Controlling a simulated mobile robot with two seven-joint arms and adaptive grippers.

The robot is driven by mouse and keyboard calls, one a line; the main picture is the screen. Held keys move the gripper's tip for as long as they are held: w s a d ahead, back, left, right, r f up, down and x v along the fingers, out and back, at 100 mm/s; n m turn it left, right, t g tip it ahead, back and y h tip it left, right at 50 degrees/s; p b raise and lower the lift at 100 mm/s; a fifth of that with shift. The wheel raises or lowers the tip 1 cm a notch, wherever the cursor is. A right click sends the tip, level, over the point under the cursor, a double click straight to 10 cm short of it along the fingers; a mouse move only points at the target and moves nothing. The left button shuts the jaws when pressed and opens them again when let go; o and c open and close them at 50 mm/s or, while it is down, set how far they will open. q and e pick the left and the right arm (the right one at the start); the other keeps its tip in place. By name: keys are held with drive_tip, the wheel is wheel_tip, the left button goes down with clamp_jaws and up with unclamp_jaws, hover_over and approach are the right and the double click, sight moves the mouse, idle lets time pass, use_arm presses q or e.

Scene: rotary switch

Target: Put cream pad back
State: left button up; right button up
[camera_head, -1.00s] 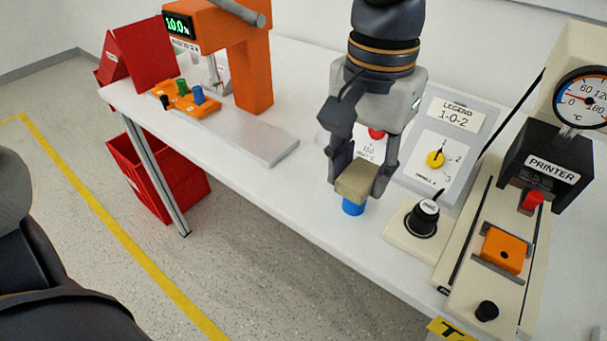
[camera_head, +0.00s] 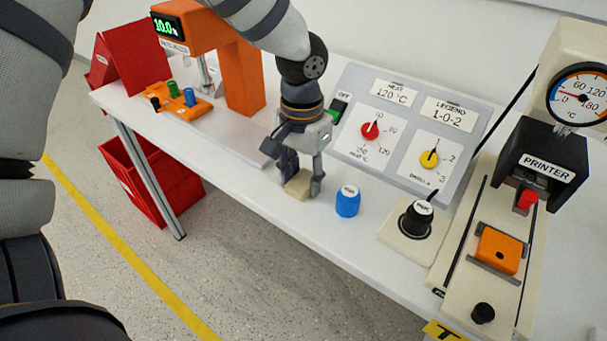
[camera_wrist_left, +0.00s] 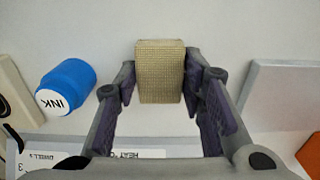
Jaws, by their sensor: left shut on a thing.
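The cream pad (camera_head: 298,186) is a small woven block between the fingers of my left gripper (camera_head: 300,178). My left gripper is shut on it, and the pad is low over or on the white table; I cannot tell if it touches. In the left wrist view the pad (camera_wrist_left: 160,72) sits between the two fingers (camera_wrist_left: 160,85). The blue ink bottle (camera_head: 347,202) stands to the right of the pad, apart from it, and shows at left in the wrist view (camera_wrist_left: 68,86). My right gripper is not in view.
The switch panel (camera_head: 400,186) with red and yellow knobs stands behind the bottle. A black knob on a cream base (camera_head: 394,238) and the printer (camera_head: 545,160) are at right. A grey plate (camera_head: 238,150) lies left of the gripper. The white table (camera_head: 320,232) is clear in front.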

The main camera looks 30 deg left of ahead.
sight(302, 181)
use_arm(q)
drive_tip(key=o, duration=1.1)
drive_tip(key=shift+f, duration=0.1)
wheel_tip(302, 181, up, 12)
drive_tip(key=shift+r, duration=0.2)
